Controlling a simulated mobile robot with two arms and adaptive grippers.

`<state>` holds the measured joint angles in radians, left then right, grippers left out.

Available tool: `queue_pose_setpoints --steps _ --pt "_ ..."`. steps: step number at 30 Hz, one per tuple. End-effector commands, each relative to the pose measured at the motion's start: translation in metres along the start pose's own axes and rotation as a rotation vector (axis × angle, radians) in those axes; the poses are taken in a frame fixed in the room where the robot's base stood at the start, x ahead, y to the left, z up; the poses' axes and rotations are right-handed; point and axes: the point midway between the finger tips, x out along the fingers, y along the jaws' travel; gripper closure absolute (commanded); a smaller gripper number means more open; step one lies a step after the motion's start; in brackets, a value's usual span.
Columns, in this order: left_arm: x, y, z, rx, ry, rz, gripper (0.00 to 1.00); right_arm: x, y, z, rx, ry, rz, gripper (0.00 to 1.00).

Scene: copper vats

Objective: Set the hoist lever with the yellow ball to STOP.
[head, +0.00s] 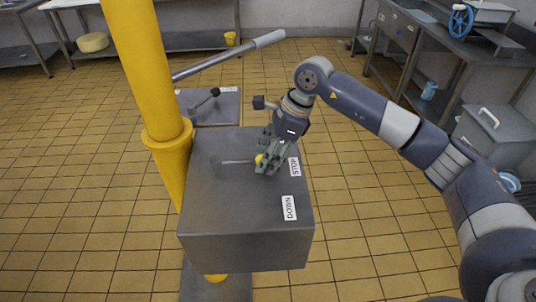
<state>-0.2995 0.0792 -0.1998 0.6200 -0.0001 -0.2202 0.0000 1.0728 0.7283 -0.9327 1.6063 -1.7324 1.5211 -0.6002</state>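The hoist lever is a thin grey rod (236,162) on top of a grey metal box (225,205). Its yellow ball (259,159) is at the right end and partly hidden by my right gripper (266,168). The gripper points down at the ball, its fingers at or beside it; whether they grip it is unclear. The lever points right, roughly towards the STOP label (295,166) on the box's right side. The DOWN label (289,208) is nearer me. My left gripper is out of view.
A yellow post (145,70) stands left of the box. Behind is a second box with a black-knobbed lever (205,99) and a long grey handle (230,54). Steel benches line the walls. Tiled floor is open on both sides.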

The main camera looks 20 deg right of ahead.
Motion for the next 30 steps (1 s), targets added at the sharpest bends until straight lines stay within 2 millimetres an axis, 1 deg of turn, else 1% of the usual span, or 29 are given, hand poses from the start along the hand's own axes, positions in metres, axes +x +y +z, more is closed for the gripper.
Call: queue_pose_setpoints --steps 5,8,11,18,21,25,30 --pt "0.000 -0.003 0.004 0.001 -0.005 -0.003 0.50 -0.002 0.000 0.000 0.000 -0.001 -0.001 0.54" --pt "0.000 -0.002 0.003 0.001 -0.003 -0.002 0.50 -0.011 -0.001 0.001 0.000 -0.002 -0.003 0.54" --pt "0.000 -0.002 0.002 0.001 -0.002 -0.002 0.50 -0.028 -0.001 0.000 0.000 -0.002 -0.005 0.54" --pt "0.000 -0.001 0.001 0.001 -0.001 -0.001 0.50 -0.080 -0.001 0.000 0.001 -0.001 -0.004 0.54" --pt "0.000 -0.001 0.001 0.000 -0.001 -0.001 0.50 -0.097 -0.001 0.000 0.000 0.000 -0.003 0.54" --pt "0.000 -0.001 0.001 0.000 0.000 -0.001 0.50 -0.113 -0.001 0.000 0.000 0.000 -0.001 0.54" --pt "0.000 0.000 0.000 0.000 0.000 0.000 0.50 -0.120 0.000 0.000 0.001 0.000 -0.001 0.54"
